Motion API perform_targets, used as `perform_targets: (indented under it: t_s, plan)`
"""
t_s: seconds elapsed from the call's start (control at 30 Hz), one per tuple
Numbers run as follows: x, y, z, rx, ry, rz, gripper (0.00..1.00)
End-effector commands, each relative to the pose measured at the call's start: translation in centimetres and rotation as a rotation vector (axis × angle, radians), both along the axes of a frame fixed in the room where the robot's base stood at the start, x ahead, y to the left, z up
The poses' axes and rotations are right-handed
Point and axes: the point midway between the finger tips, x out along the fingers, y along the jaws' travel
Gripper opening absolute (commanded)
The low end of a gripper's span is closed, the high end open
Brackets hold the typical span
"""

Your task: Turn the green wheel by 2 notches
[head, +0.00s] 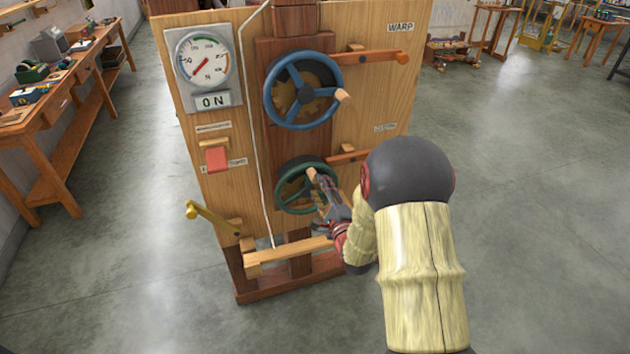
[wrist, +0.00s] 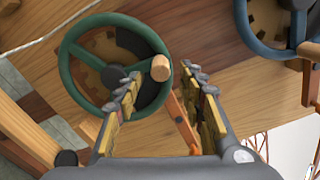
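The green wheel (head: 283,187) is the lower of two wheels on an upright wooden panel. It also shows in the wrist view (wrist: 73,85), with a wooden knob (wrist: 160,68) on its rim. In the head view the knob (head: 312,174) is at the wheel's upper right. My gripper (head: 327,192) is in front of the wheel's right side. In the wrist view my gripper (wrist: 166,82) has its two fingers apart, and the knob appears between and just beyond the fingertips. I cannot tell whether a finger touches the knob or rim.
A blue wheel (head: 274,90) is above the green one. A wooden lever (head: 345,156) is just above right of the green wheel. A dial (head: 203,57), an ON sign (head: 211,102), a red switch (head: 216,159) and a brass handle (head: 212,217) are left. Floor (head: 540,190) is clear at right.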

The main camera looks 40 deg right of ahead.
Motion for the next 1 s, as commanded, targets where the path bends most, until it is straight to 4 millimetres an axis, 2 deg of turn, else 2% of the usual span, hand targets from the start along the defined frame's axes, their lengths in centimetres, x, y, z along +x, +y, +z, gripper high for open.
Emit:
perform_targets:
  t_s: [0.1,0.33,1.0]
  plan:
    - [-2.2,0.6,0.0,0.000,0.000,-0.001,0.40]
    - [-4.7,1.3,0.0,0.000,0.000,-0.001,0.40]
    - [-5.1,1.5,0.0,-0.006,0.003,0.000,0.40]
